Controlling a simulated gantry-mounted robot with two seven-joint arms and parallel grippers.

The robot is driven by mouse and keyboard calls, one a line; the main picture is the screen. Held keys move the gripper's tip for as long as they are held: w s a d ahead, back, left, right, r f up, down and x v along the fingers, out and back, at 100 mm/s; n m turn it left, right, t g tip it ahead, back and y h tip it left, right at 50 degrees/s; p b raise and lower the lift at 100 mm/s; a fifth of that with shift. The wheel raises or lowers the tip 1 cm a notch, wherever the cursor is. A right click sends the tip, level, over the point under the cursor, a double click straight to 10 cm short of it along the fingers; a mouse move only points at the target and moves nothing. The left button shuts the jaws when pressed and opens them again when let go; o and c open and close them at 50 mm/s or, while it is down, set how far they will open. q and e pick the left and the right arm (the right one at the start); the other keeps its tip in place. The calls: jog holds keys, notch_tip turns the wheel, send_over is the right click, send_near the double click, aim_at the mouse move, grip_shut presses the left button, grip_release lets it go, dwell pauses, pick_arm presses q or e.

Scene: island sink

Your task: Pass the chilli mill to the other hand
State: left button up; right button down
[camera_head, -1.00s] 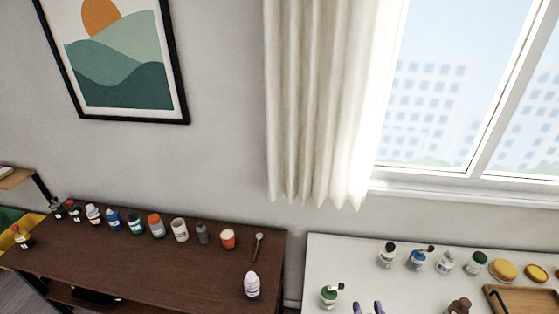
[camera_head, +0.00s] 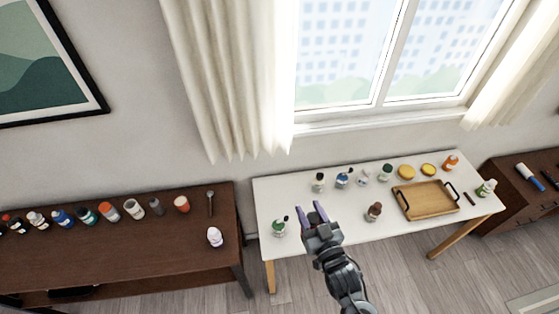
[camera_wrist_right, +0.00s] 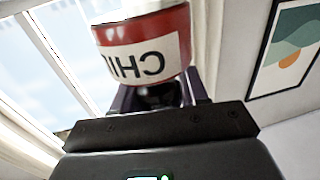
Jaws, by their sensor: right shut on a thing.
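The chilli mill (camera_wrist_right: 145,45) fills the upper middle of the right wrist view, showing a red body and a white label with large dark letters. Its upper part is cut off by the frame. My right gripper (camera_wrist_right: 152,98) is shut on it, with the purple fingers on either side. In the head view my right gripper (camera_head: 311,212) is over the white table's front part, fingers pointing up in the picture. I cannot make out the mill between the fingers there. My left gripper is in neither view.
The white table (camera_head: 345,230) holds several bottles along its back, a wooden tray (camera_head: 425,200), a brown bottle (camera_head: 374,212) and a green-capped bottle (camera_head: 279,229) left of my gripper. A dark wooden table (camera_head: 110,250) with a row of jars stands left, its front mostly bare.

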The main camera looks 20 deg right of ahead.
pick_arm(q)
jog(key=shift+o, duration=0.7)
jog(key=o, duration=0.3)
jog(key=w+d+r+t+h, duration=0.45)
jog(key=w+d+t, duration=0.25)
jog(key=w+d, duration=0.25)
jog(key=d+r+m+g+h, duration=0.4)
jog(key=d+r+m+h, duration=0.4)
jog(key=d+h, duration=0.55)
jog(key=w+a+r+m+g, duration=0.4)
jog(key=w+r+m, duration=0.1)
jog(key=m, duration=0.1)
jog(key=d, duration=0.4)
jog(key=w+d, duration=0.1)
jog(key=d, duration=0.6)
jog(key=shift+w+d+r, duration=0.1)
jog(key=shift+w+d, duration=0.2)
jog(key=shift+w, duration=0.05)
pick_arm(e)
jog(key=s+a+r+n+g+y, duration=0.4)
jog(key=a+r+n+y, duration=0.3)
jog(key=a+r+y, duration=0.4)
jog(key=s+a+r, duration=0.1)
jog(key=a+r, duration=0.2)
jog(key=shift+s+r+n, duration=0.2)
jog(key=shift+r+n, duration=0.1)
jog(key=shift+n, duration=0.1)
